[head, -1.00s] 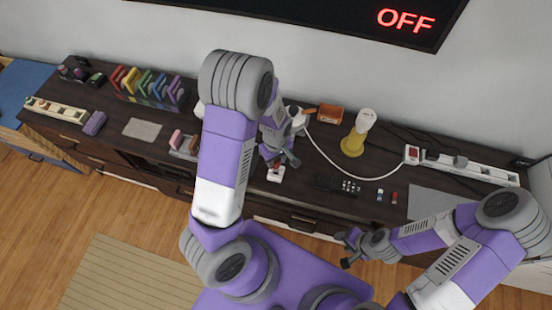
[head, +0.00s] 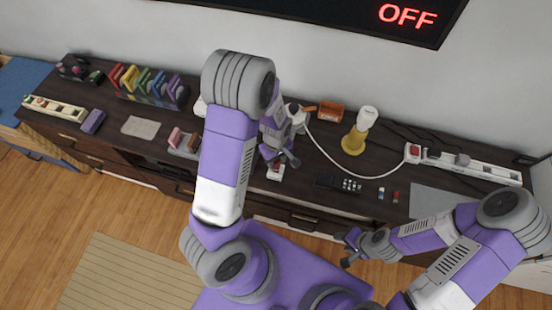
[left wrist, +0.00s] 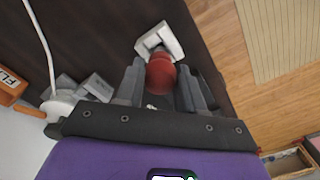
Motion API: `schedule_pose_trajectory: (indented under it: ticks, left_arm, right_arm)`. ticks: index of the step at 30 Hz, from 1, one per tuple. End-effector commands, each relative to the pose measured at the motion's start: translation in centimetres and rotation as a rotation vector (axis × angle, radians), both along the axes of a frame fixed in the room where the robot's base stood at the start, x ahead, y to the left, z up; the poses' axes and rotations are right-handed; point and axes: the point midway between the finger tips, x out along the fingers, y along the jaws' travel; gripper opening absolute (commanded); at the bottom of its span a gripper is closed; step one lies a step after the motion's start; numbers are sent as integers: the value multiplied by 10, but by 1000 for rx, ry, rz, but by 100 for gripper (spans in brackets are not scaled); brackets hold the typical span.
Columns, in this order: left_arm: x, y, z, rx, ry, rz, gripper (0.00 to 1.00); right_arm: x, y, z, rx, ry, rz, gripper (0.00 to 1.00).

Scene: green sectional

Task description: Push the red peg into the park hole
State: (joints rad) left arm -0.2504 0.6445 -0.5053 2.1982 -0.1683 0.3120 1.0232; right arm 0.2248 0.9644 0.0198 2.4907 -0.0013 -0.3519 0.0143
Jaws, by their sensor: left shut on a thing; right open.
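The red peg (left wrist: 160,75) is a rounded dark red piece between the fingers of my left gripper (left wrist: 162,88) in the left wrist view. That gripper is shut on it. A pale block (left wrist: 172,37) lies just beyond the peg; the peg covers part of it, so I cannot tell whether it holds the park hole or how deep the peg sits. In the head view my left gripper (head: 281,157) is low over the dark table, right above the small pale block (head: 275,174). My right gripper (head: 345,249) is open and empty in front of the table's edge.
A yellow-based bulb (head: 353,143), a white cable, a dark remote (head: 338,183) and a power strip (head: 470,166) are to the right. Left are a pale pad (head: 140,127), a rack of coloured pieces (head: 148,86) and a purple block (head: 93,121). An orange box (head: 330,112) stands behind.

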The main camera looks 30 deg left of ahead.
Motion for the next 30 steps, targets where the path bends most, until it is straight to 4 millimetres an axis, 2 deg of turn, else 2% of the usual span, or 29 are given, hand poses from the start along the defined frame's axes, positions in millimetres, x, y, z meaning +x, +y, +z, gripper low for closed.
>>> schedule_pose_trajectory:
  ticks: [30]
  left_arm:
    - [0, 0, -27, 1, 1, -1, 8]
  right_arm:
    - [0, 0, -21, 0, 0, 0, 47]
